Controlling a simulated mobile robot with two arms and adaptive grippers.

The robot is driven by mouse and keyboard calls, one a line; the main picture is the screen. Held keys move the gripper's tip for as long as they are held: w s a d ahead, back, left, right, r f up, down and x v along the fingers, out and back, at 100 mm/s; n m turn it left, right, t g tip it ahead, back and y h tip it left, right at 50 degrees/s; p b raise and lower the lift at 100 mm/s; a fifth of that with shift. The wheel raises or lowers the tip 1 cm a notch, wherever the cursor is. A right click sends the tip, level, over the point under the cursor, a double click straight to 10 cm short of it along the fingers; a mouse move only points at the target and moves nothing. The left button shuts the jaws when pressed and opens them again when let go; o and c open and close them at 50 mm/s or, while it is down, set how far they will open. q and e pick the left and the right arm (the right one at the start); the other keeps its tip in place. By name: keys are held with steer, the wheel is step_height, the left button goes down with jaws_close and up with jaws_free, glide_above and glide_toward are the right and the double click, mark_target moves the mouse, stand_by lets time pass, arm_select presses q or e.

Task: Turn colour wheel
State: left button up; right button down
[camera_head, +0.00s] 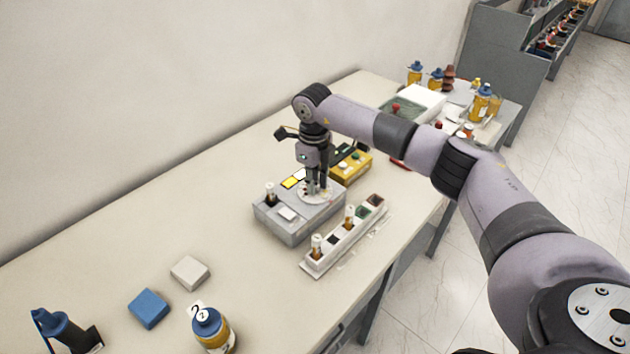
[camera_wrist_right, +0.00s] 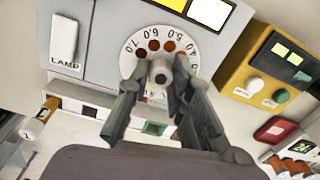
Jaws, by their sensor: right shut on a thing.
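The colour wheel (camera_wrist_right: 129,57) is a white disc with printed numbers and brown and red colour spots. It sits on top of a grey box (camera_head: 287,233), and it also shows in the head view (camera_head: 327,197). My right gripper (camera_wrist_right: 158,85) points down at the wheel. Its fingers are shut on the grey knob (camera_wrist_right: 160,70) at the wheel's centre. In the head view the right gripper (camera_head: 317,188) stands upright over the box and hides part of the wheel. The lower part of the wheel is hidden by the fingers. My left gripper is not in view.
A white rack (camera_head: 316,267) with vials stands in front of the box. A yellow device (camera_head: 357,168) stands behind it. A blue block (camera_head: 148,308), a white block (camera_head: 190,272) and a blue-capped bottle (camera_head: 212,330) are nearer.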

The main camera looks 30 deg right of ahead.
stand_by(0.3)
steer(key=m+b, duration=0.1)
steer(key=m, duration=0.1)
steer(key=shift+m, duration=0.4)
steer(key=shift+m+b, duration=0.45)
steer(key=shift+m, duration=1.55)
steer(key=shift+w+r, duration=0.1)
steer(key=c, duration=1.4)
jaws_free()
steer(key=shift+c, duration=0.2)
